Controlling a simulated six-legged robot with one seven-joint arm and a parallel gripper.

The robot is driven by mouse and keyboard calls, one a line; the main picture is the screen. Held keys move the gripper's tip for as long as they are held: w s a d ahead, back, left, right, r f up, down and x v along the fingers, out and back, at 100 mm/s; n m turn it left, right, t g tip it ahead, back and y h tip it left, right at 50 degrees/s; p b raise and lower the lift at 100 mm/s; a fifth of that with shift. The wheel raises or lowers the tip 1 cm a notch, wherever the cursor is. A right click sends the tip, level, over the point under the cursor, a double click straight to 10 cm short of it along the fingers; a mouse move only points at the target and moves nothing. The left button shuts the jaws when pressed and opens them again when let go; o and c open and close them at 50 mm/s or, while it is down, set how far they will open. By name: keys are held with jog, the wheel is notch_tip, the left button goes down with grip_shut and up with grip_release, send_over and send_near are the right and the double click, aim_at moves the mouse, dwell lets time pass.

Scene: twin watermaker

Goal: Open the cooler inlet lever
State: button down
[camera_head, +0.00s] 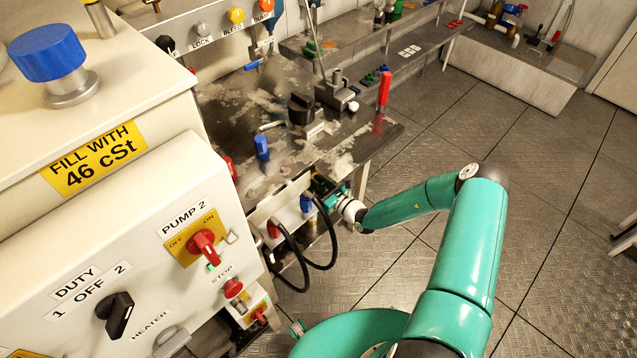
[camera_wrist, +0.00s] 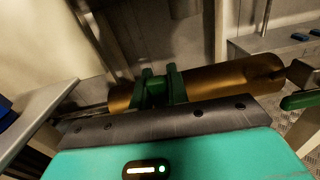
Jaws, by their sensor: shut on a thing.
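In the wrist view, my gripper (camera_wrist: 160,80) has its two dark green fingers close together in front of a brass-coloured cylinder (camera_wrist: 225,82). They are shut on a small green piece (camera_wrist: 157,90), which looks like part of the cooler inlet lever; the fingers hide most of it, so its angle cannot be told. In the head view, my gripper (camera_head: 328,194) is low beside the bench edge, to the right of a blue-handled part (camera_head: 306,203). The lever itself cannot be made out there.
Two black hoses (camera_head: 318,265) loop just below my gripper. The bench (camera_head: 270,170) carries a black knob (camera_head: 301,109) and an upright red handle (camera_head: 384,90). A control cabinet (camera_head: 150,235) stands at left. In the wrist view, another green handle (camera_wrist: 300,100) is at right.

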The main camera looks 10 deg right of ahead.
jog(key=shift+r, duration=0.1)
jog(key=c, duration=1.4)
grip_release()
jog(key=shift+o, duration=0.2)
jog(key=v, duration=1.4)
